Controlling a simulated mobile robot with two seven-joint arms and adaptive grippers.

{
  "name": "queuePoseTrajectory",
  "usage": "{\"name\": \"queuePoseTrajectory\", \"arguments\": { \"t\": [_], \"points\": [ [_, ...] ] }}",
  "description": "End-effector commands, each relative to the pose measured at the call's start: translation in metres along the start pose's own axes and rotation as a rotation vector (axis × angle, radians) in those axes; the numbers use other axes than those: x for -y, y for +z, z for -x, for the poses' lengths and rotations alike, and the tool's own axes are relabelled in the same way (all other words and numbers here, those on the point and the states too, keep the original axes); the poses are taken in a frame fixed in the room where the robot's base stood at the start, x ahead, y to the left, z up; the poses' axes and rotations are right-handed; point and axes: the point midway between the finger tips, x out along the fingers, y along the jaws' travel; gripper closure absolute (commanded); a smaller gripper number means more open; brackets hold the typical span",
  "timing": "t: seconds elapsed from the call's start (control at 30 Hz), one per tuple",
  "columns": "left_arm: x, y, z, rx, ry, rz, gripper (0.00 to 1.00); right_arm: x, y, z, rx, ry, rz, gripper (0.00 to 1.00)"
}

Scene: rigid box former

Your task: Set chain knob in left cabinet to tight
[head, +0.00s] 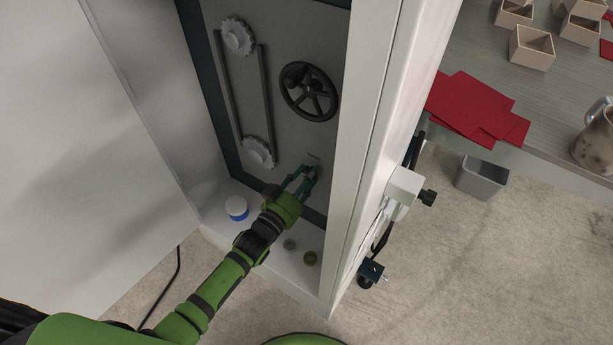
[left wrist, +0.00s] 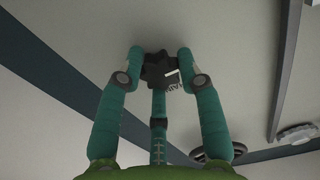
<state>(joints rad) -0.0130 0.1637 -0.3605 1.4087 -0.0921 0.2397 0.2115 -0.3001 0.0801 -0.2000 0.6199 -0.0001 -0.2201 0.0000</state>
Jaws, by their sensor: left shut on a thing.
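The chain knob is a small dark lobed knob (left wrist: 160,68) with a white pointer mark, mounted on the grey back panel of the left cabinet (head: 290,130). My left gripper (left wrist: 160,70) has its teal fingers closed around the knob in the left wrist view. Part of a printed label shows just below the knob, but the fingers and knob hide most of it. In the head view my left gripper (head: 307,175) reaches into the cabinet at the lower part of the panel, and it mostly covers the knob there. My right gripper is not in view.
A black handwheel (head: 309,92) is above the knob. Two sprockets, upper (head: 237,37) and lower (head: 258,152), carry a chain. A white and blue jar (head: 236,208) and two small round items stand on the cabinet floor. The cabinet's right post (head: 365,130) is close to my arm.

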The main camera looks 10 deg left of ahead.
Motion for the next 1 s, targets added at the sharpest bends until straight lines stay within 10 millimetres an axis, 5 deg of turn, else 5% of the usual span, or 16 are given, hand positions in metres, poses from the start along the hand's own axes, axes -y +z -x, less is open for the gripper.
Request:
{"name": "queuePoseTrajectory", "arguments": {
  "t": [0.63, 1.0],
  "points": [
    [0.0002, 0.0041, 0.0013, 0.011, -0.001, -0.062, 0.96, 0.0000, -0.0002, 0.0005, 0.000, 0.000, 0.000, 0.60],
    [0.0006, 0.0049, 0.0015, 0.013, 0.000, -0.325, 0.96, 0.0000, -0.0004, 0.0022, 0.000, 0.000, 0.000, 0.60]
  ]
}}
